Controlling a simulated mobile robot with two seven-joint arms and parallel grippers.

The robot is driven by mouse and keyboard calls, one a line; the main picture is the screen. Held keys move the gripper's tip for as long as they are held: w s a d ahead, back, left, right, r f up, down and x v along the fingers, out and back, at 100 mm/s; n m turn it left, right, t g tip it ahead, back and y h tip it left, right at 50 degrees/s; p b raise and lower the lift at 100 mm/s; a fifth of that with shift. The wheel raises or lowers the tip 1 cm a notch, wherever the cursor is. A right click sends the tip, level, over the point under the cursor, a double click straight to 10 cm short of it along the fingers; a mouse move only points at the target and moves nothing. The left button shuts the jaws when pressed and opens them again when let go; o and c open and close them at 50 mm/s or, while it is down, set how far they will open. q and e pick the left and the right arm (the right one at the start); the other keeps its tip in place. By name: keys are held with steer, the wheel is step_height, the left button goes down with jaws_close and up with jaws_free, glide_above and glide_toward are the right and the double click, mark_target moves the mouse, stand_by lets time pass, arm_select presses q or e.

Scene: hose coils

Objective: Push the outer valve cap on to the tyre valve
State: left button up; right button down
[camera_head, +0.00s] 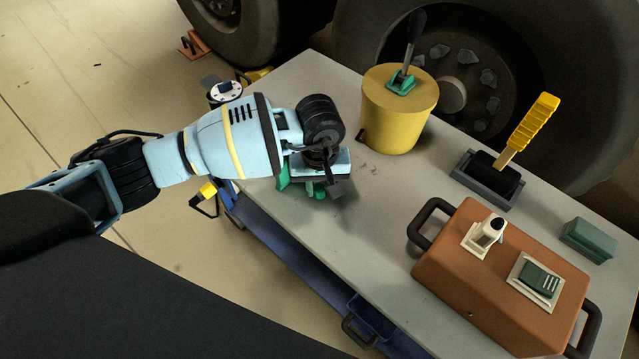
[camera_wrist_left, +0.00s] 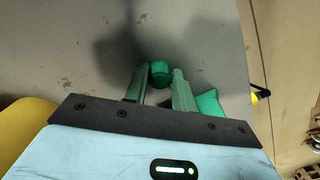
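My left gripper (camera_head: 308,190) is low over the near left edge of the grey table, its green fingers pointing down. In the left wrist view its two fingertips (camera_wrist_left: 160,80) stand on either side of a small round green cap (camera_wrist_left: 160,72). The cap fills the gap between them and looks pinched at the tips. In the head view the wrist and fingers hide the cap. Another green piece (camera_wrist_left: 208,104) lies beside the right-hand finger. I cannot make out a tyre valve on the large wheel (camera_head: 455,80) behind the table. My right gripper is not in view.
On the table (camera_head: 375,235) stand a yellow canister (camera_head: 392,118) with a black lever, a yellow-handled tool (camera_head: 530,130) in a grey tray, a brown case (camera_head: 480,285) with black handles, and a green block (camera_head: 588,240). The table's middle is clear.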

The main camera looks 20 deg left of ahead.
mark_target(319, 189)
arm_select(q)
jaws_close()
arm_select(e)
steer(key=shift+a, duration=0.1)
arm_select(q)
steer(key=shift+r, duration=0.2)
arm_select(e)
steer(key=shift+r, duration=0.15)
